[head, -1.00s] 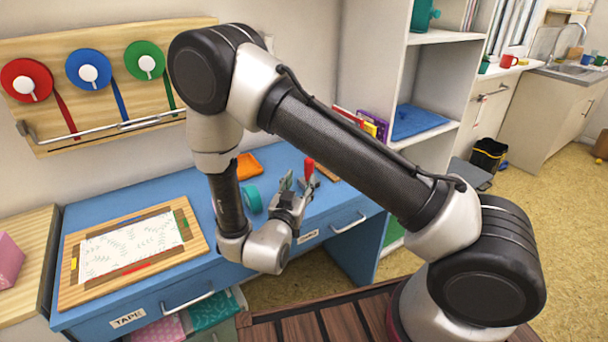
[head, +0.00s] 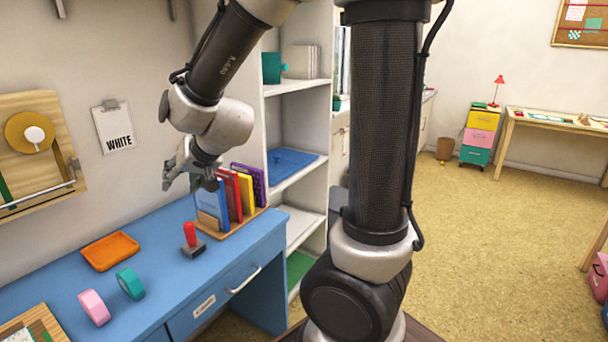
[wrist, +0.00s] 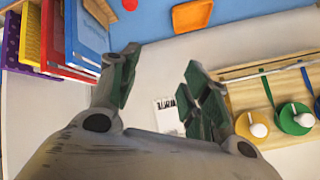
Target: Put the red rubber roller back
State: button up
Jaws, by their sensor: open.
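A red-handled tool with a dark grey base (head: 191,241) stands upright on the blue desk (head: 160,272); I take it for the red rubber roller, but cannot make out a roller on it. Its red handle also shows at the top edge of the wrist view (wrist: 130,4). My gripper (head: 188,183) is raised above the desk, over and behind this tool, beside the book rack. In the wrist view my gripper (wrist: 162,60) has its fingers apart, with nothing between them.
Upright books (head: 235,193) in a wooden rack are close to my gripper's right. An orange tray (head: 110,251), a teal tape roll (head: 130,283) and a pink one (head: 94,307) lie left on the desk. A clipboard (head: 115,127) and a tape board (head: 35,150) hang on the wall.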

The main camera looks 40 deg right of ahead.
jog(key=s+d+r+n+g+h, duration=0.1)
jog(key=s+d, duration=0.4)
jog(key=s, duration=0.3)
jog(key=s+d+r+g+h, duration=0.1)
jog(key=s+d+r+g, duration=0.1)
jog(key=s+d, duration=0.3)
jog(key=s+d+r+n+g+h, duration=0.1)
jog(key=s+d, duration=0.5)
jog(key=s, duration=0.6)
jog(key=shift+s+r+n+g, duration=0.3)
jog(key=shift+r+g, duration=0.2)
jog(key=shift+r, duration=0.25)
